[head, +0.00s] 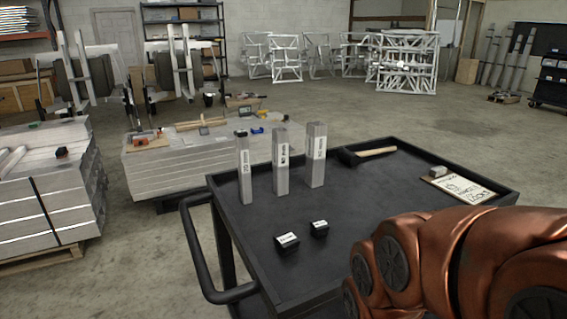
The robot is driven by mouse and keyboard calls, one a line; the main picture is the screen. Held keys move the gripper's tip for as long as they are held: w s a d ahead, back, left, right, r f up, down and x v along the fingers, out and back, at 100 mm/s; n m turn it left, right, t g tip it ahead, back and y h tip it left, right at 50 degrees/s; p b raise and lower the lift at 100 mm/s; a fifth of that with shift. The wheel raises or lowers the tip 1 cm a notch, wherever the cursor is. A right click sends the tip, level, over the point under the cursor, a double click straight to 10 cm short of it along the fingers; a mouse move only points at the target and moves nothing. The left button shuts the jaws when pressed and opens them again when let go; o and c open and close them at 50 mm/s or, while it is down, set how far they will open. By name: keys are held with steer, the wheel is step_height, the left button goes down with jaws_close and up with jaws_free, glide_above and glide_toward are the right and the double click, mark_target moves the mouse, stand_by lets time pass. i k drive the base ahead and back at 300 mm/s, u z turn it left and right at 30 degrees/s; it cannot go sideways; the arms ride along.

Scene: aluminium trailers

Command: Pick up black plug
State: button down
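Two small black plugs with white labels lie on the near left part of the black cart top (368,225). The nearer plug (288,246) is slightly larger in view and left of the farther plug (319,230). They stand close together but apart. Three upright aluminium tubes with white labels stand behind them: a left tube (244,175), a middle tube (281,170) and a right tube (316,160). The left tube has a dark top. My orange arm fills the lower right. My gripper is out of view.
A black-headed hammer (368,155) lies at the cart's back edge. The cart has a raised rim and a handle (196,250) at left. Stacked aluminium (190,165) stands behind.

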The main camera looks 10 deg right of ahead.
mark_target(320, 228)
steer(key=z, duration=0.55)
steer(key=k, duration=1.3)
steer(key=u, duration=0.1)
steer(key=i, duration=0.55)
steer(key=u, duration=0.85)
steer(key=i, duration=0.95)
steer(key=z, duration=0.15)
